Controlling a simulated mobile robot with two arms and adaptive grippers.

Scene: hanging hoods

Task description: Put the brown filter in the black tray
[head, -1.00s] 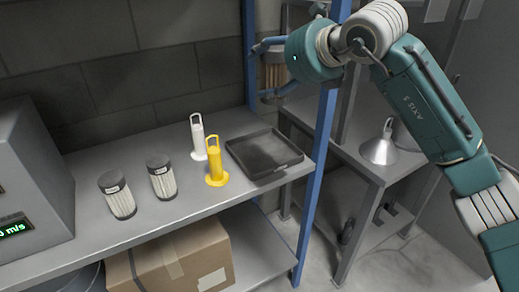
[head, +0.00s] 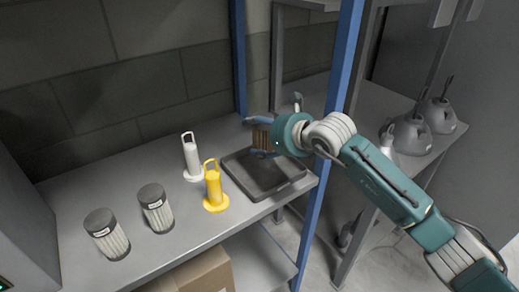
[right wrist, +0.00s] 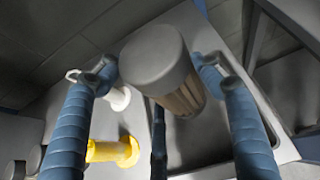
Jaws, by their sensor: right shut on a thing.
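The brown filter (head: 262,136) is held in my right gripper (head: 262,138), which is shut on it. In the right wrist view the filter (right wrist: 165,70) shows its round grey cap and brown pleated side between the blue fingers (right wrist: 160,85). The black tray (head: 283,188) lies on the shelf, empty as far as I can see. The filter is above the tray's back part, apart from its floor as far as I can tell. In the right wrist view the tray (right wrist: 285,148) is partly hidden behind the filter and fingers. My left gripper is out of view.
A yellow holder (head: 214,188) and a white holder (head: 192,160) stand left of the tray. Two white filters with dark caps, a nearer one (head: 108,236) and another (head: 157,210), stand farther left. A blue post (head: 325,140) rises at the shelf's right corner.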

